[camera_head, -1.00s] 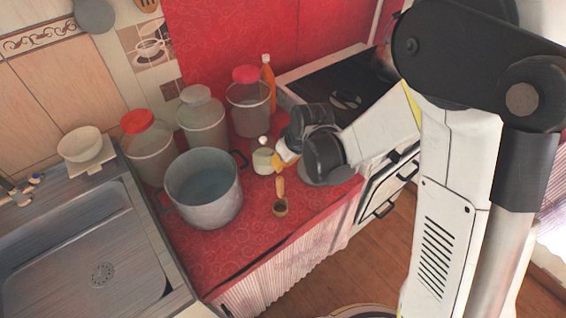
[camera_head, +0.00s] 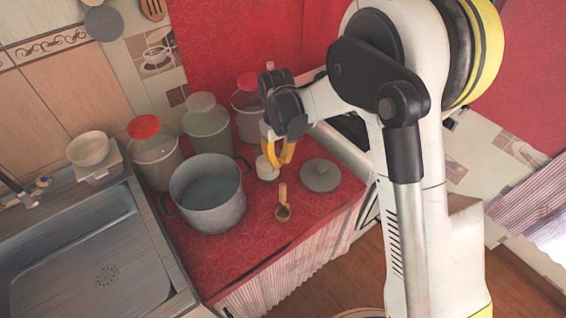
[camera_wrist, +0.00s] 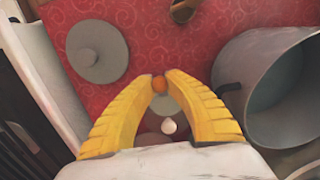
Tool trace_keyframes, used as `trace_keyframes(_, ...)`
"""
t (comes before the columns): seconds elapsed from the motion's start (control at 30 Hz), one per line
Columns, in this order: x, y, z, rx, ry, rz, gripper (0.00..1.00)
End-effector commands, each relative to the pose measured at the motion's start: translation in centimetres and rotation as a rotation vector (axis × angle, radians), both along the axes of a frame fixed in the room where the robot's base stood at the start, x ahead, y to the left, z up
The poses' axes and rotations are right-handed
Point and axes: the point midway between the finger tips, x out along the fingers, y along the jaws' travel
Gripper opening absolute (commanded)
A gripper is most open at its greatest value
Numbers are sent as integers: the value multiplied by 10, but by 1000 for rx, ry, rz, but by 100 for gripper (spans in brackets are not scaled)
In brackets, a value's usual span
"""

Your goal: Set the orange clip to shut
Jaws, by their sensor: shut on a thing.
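The orange clip (camera_wrist: 159,84) shows in the wrist view as a small round orange end between my yellow fingertips. My gripper (camera_wrist: 159,82) is shut on it. Below it in the wrist view is a small pale jar (camera_wrist: 158,102) with a white ball (camera_wrist: 168,126) beside it. In the head view the small jar (camera_head: 265,170) stands on the red counter. My gripper (camera_head: 279,161) points down at the jar's right side there. The fingers hide part of the jar, and I cannot make out the clip in the head view or tell its angle.
A grey pot (camera_head: 207,192) stands left of the jar. A flat grey lid (camera_head: 320,175) lies to the right, and a wooden scoop (camera_head: 282,207) lies in front. Several large jars (camera_head: 206,125) stand behind. The counter's front (camera_head: 240,255) is mostly clear.

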Motion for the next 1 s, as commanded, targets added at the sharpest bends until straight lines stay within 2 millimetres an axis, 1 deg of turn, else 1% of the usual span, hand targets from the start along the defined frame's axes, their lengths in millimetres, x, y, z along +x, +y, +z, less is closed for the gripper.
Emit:
trace_keyframes(0.13, 6, 4, 1, -45, 65, 2, 0)
trace_keyframes(0.4, 11, 7, 2, -91, 135, 1, 0)
trace_keyframes(0.87, 11, 8, 2, -99, 147, 1, 0)
trace_keyframes(0.9, 11, 8, 2, -99, 147, 1, 24)
trace_keyframes(0.97, 11, 8, 2, -99, 147, 1, 41)
trace_keyframes(1.0, 11, 8, 2, -99, 147, 1, 41)
